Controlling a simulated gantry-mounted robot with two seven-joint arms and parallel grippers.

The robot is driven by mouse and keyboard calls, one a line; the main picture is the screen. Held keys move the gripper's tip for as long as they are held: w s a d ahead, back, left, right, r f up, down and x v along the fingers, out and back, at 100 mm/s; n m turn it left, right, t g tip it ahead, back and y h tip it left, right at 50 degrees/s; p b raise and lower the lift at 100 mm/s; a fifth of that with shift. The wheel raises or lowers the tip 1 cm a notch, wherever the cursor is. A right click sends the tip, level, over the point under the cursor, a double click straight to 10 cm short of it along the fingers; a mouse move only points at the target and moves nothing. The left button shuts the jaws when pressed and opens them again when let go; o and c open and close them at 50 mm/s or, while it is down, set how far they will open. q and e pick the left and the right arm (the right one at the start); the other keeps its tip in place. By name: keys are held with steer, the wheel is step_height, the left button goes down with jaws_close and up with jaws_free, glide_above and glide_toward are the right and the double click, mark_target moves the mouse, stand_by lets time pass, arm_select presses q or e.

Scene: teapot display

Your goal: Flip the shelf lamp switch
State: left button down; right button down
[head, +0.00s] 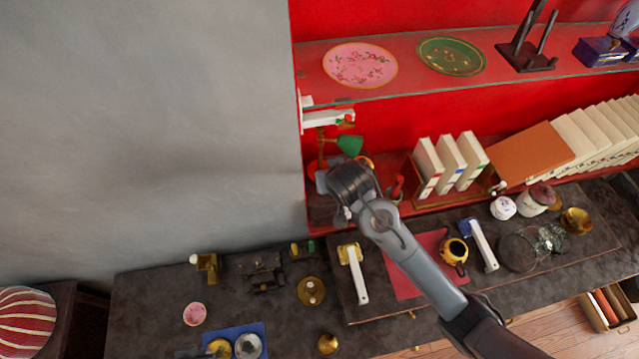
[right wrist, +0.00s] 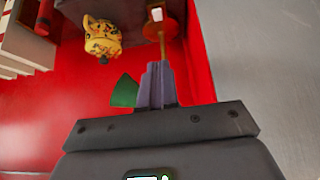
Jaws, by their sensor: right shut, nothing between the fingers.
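The shelf lamp has a green shade (head: 350,145) and a thin brass stem (head: 321,147), standing at the left end of the red shelf by the grey wall. My right gripper (head: 338,183) is in front of and just below the lamp; its fingertips are mostly hidden in the head view. In the right wrist view my right gripper (right wrist: 156,70) is shut and empty. Its fingers overlap the lamp's brass stem (right wrist: 161,42), with the green shade (right wrist: 124,92) just left of them. I cannot tell whether they touch. I cannot make out the switch. My left gripper is not in view.
A spotted yellow pot (right wrist: 101,38) is near the fingers in the right wrist view. White books (head: 450,163) stand right of my gripper. The upper shelf (head: 405,82) holds plates above. The dark counter (head: 150,285) below carries small tea ware.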

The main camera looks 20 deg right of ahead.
steer(key=shift+d, duration=0.1)
steer(key=shift+f, duration=0.1)
steer(key=x, duration=0.4)
steer(key=s+f+p+x, duration=0.1)
steer(key=x, duration=0.2)
steer(key=p+x, duration=0.1)
steer(key=x, duration=0.3)
steer(key=shift+s+f, duration=0.15)
steer(key=shift+f, duration=0.3)
steer(key=shift+s+f, duration=0.1)
steer(key=shift+f, duration=0.6)
